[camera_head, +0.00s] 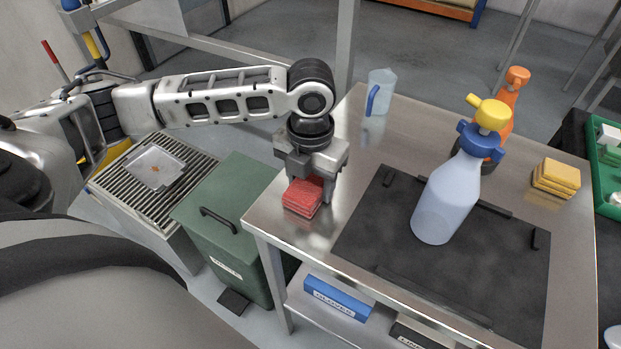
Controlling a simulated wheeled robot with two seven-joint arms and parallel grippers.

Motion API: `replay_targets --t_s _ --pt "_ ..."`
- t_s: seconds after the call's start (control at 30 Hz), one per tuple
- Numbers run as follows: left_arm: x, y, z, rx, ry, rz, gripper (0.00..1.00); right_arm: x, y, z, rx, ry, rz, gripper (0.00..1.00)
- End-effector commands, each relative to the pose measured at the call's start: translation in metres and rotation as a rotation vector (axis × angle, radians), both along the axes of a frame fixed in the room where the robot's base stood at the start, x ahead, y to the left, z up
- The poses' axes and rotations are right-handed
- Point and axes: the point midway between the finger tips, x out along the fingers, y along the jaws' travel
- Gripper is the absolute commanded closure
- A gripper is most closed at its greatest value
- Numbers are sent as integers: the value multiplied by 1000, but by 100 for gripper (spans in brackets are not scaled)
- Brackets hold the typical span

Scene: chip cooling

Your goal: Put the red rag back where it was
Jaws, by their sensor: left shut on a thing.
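The red rag (302,198) is a small folded stack at the left end of the steel table (290,228). My left gripper (311,188) points down over it and is shut on it, with the fingers on either side of its back part. The rag is at or very near the table top; I cannot tell whether it touches. My right gripper is not in view.
A dark mat (385,250) holds a white spray bottle (446,200).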

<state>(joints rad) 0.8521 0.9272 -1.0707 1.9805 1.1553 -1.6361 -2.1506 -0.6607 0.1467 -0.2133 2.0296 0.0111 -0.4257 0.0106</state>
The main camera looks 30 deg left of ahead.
Motion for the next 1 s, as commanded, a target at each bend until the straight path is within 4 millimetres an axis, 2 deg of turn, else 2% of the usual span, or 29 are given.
replay_targets --t_s 0.27,0.3,0.37,0.63,0.73,0.87,1.0 --pt "0 0 -3 -1 1 0 67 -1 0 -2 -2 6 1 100" --pt "0 0 -3 -1 0 0 38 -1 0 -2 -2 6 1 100" --pt "0 0 -3 -1 0 0 24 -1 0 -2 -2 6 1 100" --pt "0 0 -2 -1 -1 0 24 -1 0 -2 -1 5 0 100" --pt "1 0 4 -1 -3 0 24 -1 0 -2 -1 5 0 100" --pt "1 0 24 -2 -5 -1 24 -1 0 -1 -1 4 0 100" --pt "1 0 55 -2 -6 0 24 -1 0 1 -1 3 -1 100"
